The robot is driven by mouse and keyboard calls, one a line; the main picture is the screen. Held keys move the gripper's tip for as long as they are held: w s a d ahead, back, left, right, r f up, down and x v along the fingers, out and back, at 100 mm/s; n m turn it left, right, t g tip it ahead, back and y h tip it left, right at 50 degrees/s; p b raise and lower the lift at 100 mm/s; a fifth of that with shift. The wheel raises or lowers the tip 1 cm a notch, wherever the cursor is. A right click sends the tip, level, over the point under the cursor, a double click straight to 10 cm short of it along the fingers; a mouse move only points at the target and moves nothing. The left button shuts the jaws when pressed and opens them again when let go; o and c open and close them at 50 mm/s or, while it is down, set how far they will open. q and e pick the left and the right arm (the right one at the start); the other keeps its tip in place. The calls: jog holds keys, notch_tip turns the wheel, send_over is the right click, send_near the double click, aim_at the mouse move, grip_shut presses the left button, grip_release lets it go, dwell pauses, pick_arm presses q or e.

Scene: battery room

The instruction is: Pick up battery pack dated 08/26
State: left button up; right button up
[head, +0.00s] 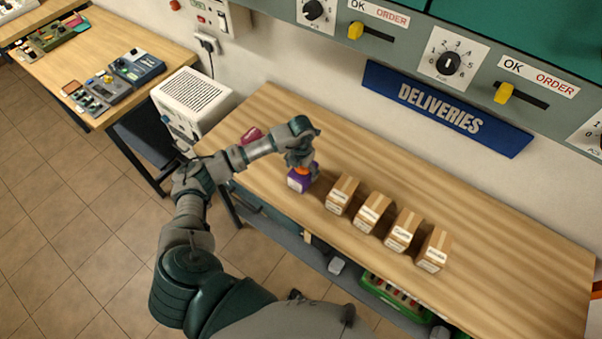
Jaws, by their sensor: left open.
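A purple pack (297,182) with a white label and an orange top stands near the left end of the wooden table. The label is too small to read, so I cannot tell its date. My left gripper (303,165) is open right above this pack, pointing down, and hides part of its top. I cannot tell whether the fingers touch it. My right gripper is not in view.
Several brown boxes (373,212) with white labels stand in a row to the right on the table (490,250). A magenta item (251,135) lies behind my left forearm. A blue DELIVERIES sign (446,108) hangs on the wall. The table's right part is clear.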

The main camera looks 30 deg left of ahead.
pick_arm(q)
jog(key=shift+d+r, duration=0.1)
jog(key=shift+d, duration=0.35)
jog(key=shift+c, duration=1.4)
jog(key=shift+d+r, duration=0.1)
jog(key=shift+d, duration=0.1)
jog(key=c, duration=0.8)
jog(key=shift+a, duration=0.1)
grip_shut()
jog(key=shift+a, duration=0.2)
